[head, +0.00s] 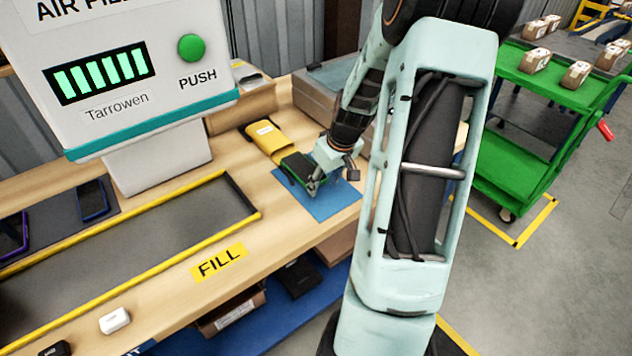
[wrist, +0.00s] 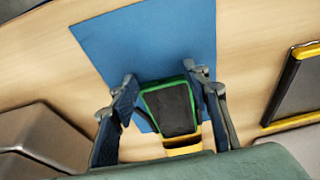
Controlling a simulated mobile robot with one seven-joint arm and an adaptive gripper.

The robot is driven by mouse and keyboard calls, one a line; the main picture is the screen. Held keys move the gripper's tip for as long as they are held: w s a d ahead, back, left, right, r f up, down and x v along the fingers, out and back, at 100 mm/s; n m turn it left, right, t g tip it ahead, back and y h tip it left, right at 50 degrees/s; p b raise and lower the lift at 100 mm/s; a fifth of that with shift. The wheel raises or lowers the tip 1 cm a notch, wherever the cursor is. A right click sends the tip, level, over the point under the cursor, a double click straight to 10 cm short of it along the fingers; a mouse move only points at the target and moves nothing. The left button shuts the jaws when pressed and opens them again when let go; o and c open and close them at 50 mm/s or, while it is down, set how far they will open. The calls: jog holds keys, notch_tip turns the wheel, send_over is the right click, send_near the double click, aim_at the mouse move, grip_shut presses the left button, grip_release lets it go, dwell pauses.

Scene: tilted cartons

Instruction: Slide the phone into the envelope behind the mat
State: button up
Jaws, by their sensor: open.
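The phone, dark with a green rim (head: 296,170), lies on the far part of the blue mat (head: 332,205). In the wrist view the phone (wrist: 170,108) sits between the fingers, its far end meeting the yellow envelope (wrist: 183,148). Whether that end is inside the envelope's mouth I cannot tell. My gripper (head: 322,178) is low over the mat at the phone. Its fingers (wrist: 160,77) are open, one on each side, with gaps visible.
A yellow-edged grey tray (head: 130,235) marked FILL lies left of the mat. A blue-rimmed phone (head: 93,200) and a purple-rimmed one lie on a dark pad. The air-fill machine (head: 150,165) stands at the back left.

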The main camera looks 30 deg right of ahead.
aim_at(302, 167)
jog(key=shift+w+a, duration=0.1)
jog(key=shift+w, duration=1.5)
jog(key=shift+w, duration=0.1)
jog(key=shift+w+a, duration=0.2)
jog(key=shift+w, duration=2.2)
jog(key=shift+w+a, duration=0.15)
jog(key=shift+w, duration=1.05)
jog(key=shift+s, duration=0.1)
jog(key=shift+s+r, duration=0.1)
jog(key=shift+s, duration=0.4)
notch_tip(302, 167, up, 8)
jog(key=p, duration=0.4)
